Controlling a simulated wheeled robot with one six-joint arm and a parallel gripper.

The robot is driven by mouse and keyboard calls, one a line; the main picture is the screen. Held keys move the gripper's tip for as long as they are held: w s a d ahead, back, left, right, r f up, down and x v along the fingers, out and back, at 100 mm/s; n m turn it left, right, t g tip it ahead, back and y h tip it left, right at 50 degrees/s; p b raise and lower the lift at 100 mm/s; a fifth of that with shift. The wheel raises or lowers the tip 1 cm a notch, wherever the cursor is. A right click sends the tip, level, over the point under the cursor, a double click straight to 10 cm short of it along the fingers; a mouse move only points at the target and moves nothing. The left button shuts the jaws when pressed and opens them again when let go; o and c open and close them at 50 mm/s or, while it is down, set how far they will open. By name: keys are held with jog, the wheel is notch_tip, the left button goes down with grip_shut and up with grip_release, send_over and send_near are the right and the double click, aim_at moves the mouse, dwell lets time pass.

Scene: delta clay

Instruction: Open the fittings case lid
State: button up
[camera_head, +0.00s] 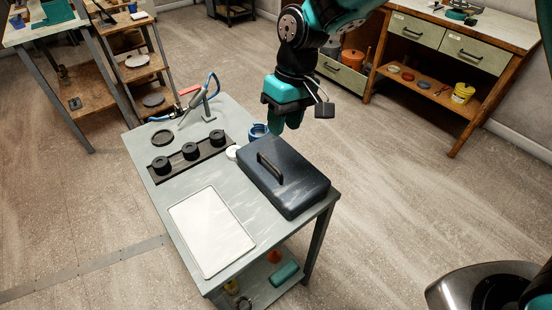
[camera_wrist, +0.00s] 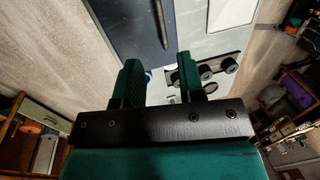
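The fittings case (camera_head: 285,180) is a dark blue-black box on the right side of the grey table, with a bar handle (camera_head: 270,168) on top. Its lid looks closed. My gripper (camera_head: 286,124) hangs above the table, beyond the case's far edge and apart from it. In the wrist view, my gripper (camera_wrist: 158,68) has its two teal fingers spread with nothing between them. The fingers hide part of the case there.
A white flat panel (camera_head: 212,230) lies at the table's front. A black rack (camera_head: 172,167) with round black pieces, a white round piece (camera_head: 232,152) and a blue cup (camera_head: 258,132) stand near the case. A clamp-like tool (camera_head: 202,98) is at the far edge. Floor to the right is clear.

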aim_at(275, 167)
jog(key=f, duration=0.3)
jog(key=a+f, duration=0.1)
jog(key=f, duration=0.3)
jog(key=s+f+p, duration=0.1)
jog(key=f, duration=0.2)
jog(key=shift+s+a+f, duration=0.1)
jog(key=shift+a+f, duration=0.25)
jog(key=shift+a, duration=0.05)
grip_shut()
